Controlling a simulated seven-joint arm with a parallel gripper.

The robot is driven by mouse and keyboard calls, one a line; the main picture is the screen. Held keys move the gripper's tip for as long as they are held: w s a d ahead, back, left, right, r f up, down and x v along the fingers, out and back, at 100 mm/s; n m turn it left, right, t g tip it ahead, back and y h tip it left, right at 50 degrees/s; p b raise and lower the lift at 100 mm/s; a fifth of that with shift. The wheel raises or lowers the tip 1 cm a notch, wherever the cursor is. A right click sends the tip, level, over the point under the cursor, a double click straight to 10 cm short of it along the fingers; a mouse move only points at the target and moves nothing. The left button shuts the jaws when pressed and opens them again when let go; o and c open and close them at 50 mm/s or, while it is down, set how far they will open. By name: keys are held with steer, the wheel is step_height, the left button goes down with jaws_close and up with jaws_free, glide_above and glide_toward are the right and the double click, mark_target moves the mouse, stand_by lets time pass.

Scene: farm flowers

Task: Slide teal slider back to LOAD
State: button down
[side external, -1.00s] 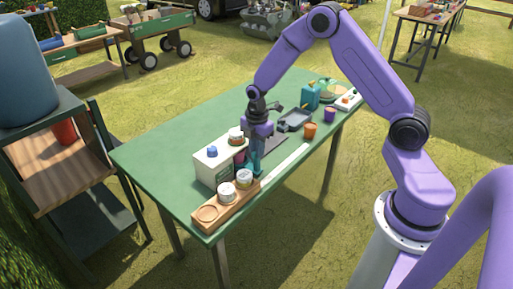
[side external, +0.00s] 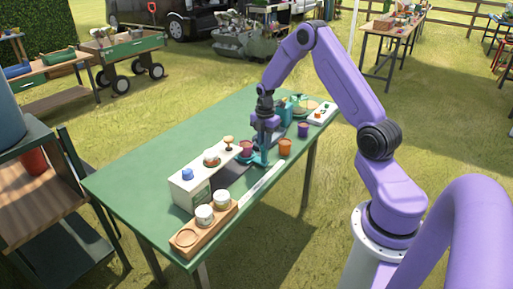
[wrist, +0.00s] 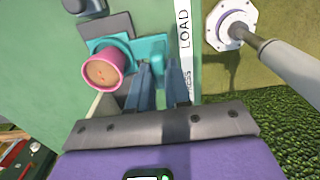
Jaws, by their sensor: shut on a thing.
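The teal slider (wrist: 154,46) carries a pink cup (wrist: 105,68) with a tan top face. In the side view the teal slider (side external: 261,160) and pink cup (side external: 246,148) are beyond the white box, near the orange cup. My gripper (wrist: 161,72) is shut on the teal slider's upright handle. In the side view my gripper (side external: 264,150) points down, partly hiding the slider. A white strip (wrist: 184,35) runs beside the slider. The word LOAD on it is close to the handle, and part of another word, ending in "RESS", lies nearer my gripper.
A white box (side external: 196,188) with a blue knob stands at the near end. A wooden tray (side external: 188,241) holds white jars. An orange cup (side external: 285,147), a purple cup (side external: 303,130) and a white control panel (side external: 321,115) are farther along. The table's left side (side external: 150,160) is clear.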

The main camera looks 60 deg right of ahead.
steer(key=shift+d, duration=1)
steer(key=c, duration=1.1)
jaws_free()
steer(key=shift+o, duration=0.2)
steer(key=shift+r, duration=0.1)
steer(key=shift+r, duration=0.2)
step_height(320, 180, up, 17)
